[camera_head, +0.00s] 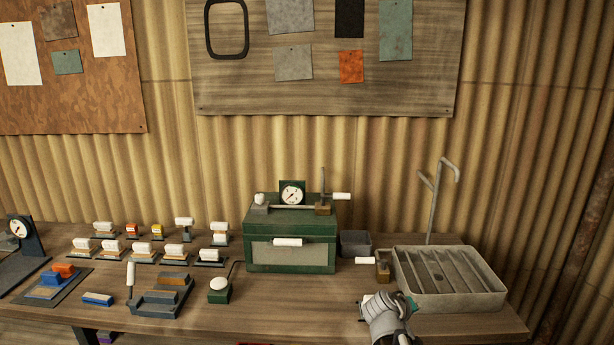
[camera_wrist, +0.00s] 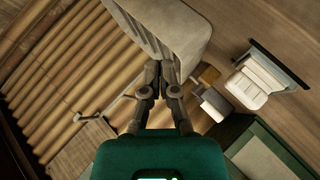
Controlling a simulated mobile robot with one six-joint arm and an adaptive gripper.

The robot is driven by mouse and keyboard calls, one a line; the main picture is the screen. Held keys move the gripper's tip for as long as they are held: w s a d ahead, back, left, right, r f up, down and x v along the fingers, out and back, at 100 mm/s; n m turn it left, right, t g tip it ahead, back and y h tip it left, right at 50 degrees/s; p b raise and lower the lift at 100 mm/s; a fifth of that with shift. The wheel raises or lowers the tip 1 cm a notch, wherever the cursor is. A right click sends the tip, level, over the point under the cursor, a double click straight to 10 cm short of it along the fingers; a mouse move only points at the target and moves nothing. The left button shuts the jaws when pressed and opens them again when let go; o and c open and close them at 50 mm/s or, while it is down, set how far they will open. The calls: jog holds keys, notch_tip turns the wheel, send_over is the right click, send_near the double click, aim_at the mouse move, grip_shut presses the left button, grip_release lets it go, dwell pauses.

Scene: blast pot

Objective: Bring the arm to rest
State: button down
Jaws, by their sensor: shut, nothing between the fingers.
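My gripper (camera_wrist: 161,72) is shut and empty in the wrist view, its two fingers together. In the head view my gripper (camera_head: 408,303) is at the front right of the bench, just in front of the grey ribbed tray (camera_head: 490,302). Its fingertips are hard to make out there. In the wrist view the tray (camera_wrist: 190,22) shows beyond the fingertips. I cannot tell the exact gap between them.
A white-topped block (camera_head: 367,299) is close left of my gripper. A brown block with a white handle (camera_head: 382,266) stands by the tray. A green box with a gauge (camera_head: 290,225) is further left. Several small white-topped blocks (camera_head: 144,249) fill the bench's left side.

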jog(key=s+a+f+m+g+y, duration=0.1)
jog(key=s+a+f+g+y, duration=0.6)
jog(key=s+a, duration=0.5)
jog(key=shift+s+a+f+y, duration=0.15)
jog(key=shift+s+f+y, duration=0.3)
jog(key=shift+f+y, duration=0.55)
jog(key=shift+r, duration=0.15)
